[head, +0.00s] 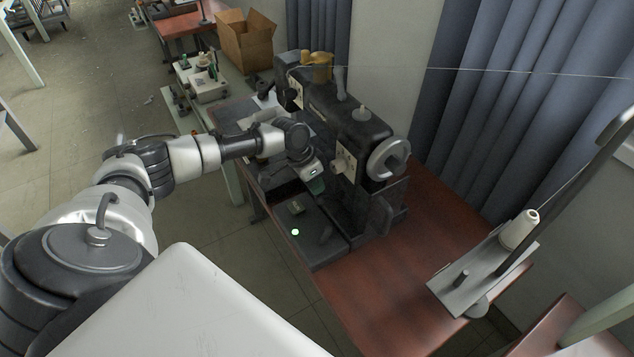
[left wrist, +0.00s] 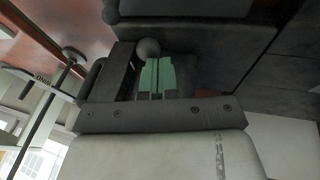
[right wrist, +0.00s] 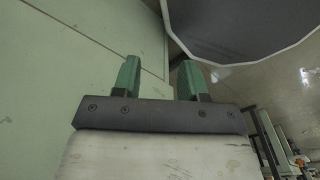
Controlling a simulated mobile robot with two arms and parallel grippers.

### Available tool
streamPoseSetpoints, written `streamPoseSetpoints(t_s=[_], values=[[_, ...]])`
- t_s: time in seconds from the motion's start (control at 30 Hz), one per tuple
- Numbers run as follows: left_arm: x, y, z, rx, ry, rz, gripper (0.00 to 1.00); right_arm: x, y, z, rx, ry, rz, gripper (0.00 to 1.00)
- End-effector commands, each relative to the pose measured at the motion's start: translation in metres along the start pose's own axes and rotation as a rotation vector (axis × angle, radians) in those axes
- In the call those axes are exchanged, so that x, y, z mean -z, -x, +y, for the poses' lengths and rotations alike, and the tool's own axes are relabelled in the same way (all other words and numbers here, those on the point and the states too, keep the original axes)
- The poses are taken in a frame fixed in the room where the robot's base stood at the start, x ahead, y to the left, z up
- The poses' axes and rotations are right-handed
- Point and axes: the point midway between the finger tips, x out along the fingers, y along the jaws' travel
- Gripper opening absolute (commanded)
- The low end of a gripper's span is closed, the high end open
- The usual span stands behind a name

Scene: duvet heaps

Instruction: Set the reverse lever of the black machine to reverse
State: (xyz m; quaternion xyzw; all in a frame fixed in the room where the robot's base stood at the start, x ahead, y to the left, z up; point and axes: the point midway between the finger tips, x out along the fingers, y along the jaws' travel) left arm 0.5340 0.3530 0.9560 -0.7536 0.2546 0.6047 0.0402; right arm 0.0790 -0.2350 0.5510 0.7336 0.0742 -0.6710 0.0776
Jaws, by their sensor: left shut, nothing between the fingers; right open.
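The black machine (head: 355,125) is a sewing machine on a red-brown table, with a light handwheel (head: 389,158) at its right end. My left gripper (head: 316,186) is in front of the machine's body, pointing down. In the left wrist view its green fingers (left wrist: 156,75) are shut together with nothing between them. A grey round knob (left wrist: 148,48) shows just beyond the fingertips; it may belong to the reverse lever, and I cannot tell whether they touch. The lever's position is not clear in the head view. My right gripper (right wrist: 158,78) is open and empty.
A thread stand with a white cone (head: 519,230) stands at the table's right. The red-brown table top (head: 375,300) is bare in front of it. Blue curtains (head: 540,90) hang behind. A cardboard box (head: 246,42) and another machine (head: 205,82) are farther back.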

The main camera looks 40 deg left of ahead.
Motion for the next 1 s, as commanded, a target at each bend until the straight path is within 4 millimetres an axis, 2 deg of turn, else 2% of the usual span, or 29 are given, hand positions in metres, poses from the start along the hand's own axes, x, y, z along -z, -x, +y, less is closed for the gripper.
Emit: streamPoseSetpoints(t_s=[0.27, 0.6, 0.67, 1.0], values=[[-0.019, -0.018, -0.004, -0.002, -0.048, 0.19, 0.0, -0.001, -0.022, 0.001, -0.002, 0.0, 0.002, 0.43], [-0.033, -0.04, -0.01, 0.0, -0.12, 0.454, 0.0, -0.005, -0.08, 0.001, -0.003, 0.0, 0.003, 0.43], [-0.028, -0.029, -0.008, 0.001, -0.122, 0.462, 0.0, -0.004, -0.071, 0.001, -0.003, 0.0, 0.003, 0.43], [-0.027, -0.025, -0.007, 0.0, -0.121, 0.458, 0.0, -0.003, -0.066, 0.001, -0.003, 0.0, 0.005, 0.43]])
